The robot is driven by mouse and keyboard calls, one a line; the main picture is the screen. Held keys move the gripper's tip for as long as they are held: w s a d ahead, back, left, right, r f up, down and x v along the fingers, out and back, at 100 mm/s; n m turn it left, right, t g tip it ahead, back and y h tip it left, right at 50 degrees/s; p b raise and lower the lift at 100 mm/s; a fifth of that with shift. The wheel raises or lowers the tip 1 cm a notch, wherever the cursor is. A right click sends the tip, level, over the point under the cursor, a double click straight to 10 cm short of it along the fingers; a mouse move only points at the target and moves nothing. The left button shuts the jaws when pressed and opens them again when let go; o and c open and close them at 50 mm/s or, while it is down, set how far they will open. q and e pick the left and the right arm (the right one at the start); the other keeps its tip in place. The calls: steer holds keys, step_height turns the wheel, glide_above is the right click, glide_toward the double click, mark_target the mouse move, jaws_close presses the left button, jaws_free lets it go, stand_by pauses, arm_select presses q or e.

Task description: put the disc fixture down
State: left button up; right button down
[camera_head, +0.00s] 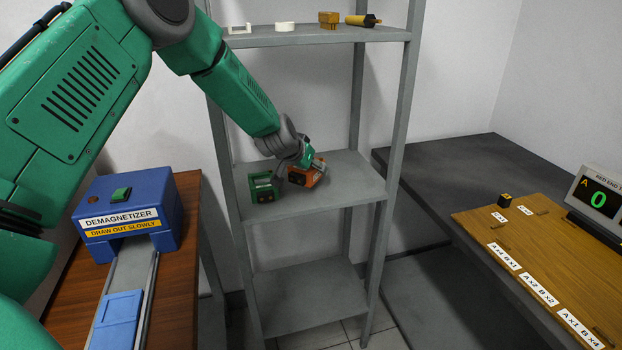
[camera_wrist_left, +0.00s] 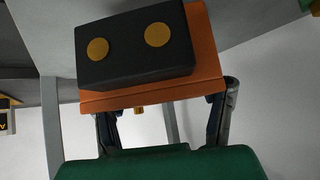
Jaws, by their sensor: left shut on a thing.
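An orange fixture, which I take to be the disc fixture (camera_head: 308,178), is at the middle shelf of the grey rack (camera_head: 345,185). In the left wrist view the disc fixture (camera_wrist_left: 209,45) is an orange plate with a black block bearing two round yellow discs. My left gripper (camera_head: 301,160) is shut on it; its fingers (camera_wrist_left: 166,108) come up on either side below the plate. I cannot tell whether the fixture touches the shelf or is just above it. My right gripper is in neither view.
A green block (camera_head: 264,187) stands close left of the fixture on the same shelf. The shelf's right part is clear. The top shelf holds several small items. A blue demagnetizer (camera_head: 126,212) stands on the left table, and a wooden bench (camera_head: 540,235) is at right.

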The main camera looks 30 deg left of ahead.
arm_select(q)
steer(key=f, duration=0.1)
steer(key=a+f, duration=0.1)
steer(key=f, duration=0.1)
steer(key=shift+s+a+f, duration=0.15)
steer(key=shift+f, duration=0.05)
steer(key=shift+a+f, duration=0.1)
steer(key=o, duration=1.6)
steer(key=shift+d, duration=0.25)
steer(key=shift+o, duration=0.6)
steer(key=shift+d, duration=0.35)
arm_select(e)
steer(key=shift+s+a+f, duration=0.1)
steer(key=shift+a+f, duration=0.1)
arm_select(q)
steer(key=shift+a, duration=0.15)
